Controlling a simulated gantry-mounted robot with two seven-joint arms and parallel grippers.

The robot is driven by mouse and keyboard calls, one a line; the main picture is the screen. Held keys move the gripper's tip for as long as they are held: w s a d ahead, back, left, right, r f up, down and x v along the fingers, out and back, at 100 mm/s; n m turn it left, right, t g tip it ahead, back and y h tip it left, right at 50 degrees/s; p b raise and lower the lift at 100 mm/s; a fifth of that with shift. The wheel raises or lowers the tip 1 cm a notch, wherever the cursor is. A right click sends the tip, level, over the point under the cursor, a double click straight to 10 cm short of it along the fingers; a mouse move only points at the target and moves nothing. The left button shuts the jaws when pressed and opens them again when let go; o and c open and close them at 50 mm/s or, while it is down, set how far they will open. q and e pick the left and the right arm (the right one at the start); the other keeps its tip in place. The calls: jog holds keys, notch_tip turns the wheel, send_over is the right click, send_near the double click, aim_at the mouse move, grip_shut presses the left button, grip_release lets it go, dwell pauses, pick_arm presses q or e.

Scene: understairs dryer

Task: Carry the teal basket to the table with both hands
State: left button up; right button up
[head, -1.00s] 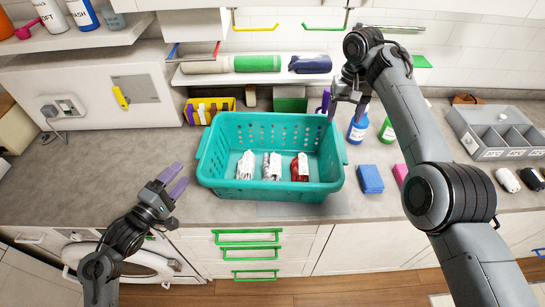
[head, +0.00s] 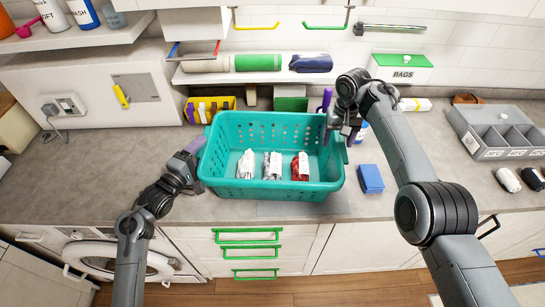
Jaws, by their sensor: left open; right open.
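The teal basket (head: 270,187) sits upright on the grey counter in the head view. It holds three small packets: two white-grey ones (head: 246,165) (head: 273,165) and a red one (head: 300,167). My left gripper (head: 194,149), with purple fingertips, is open at the basket's left rim. My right gripper (head: 342,135) is open at the basket's right rim, and its fingers are partly hidden by its own wrist. I cannot tell whether either gripper touches the basket. No table separate from the counter can be made out.
A blue sponge (head: 370,179) lies right of the basket. A grey divided tray (head: 490,150) stands at the right. A yellow bin (head: 211,107) and a shelf with rolled items (head: 258,63) are behind. Counter left of the basket (head: 90,180) is clear.

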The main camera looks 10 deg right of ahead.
pick_arm(q)
jog(key=shift+w+d, duration=0.15)
pick_arm(e)
jog(key=shift+f, duration=0.25)
pick_arm(q)
jog(key=shift+c, duration=0.2)
jog(key=c, duration=1)
pick_arm(e)
jog(key=c, duration=1)
pick_arm(q)
grip_shut()
pick_arm(e)
jog(key=shift+c, duration=1.3)
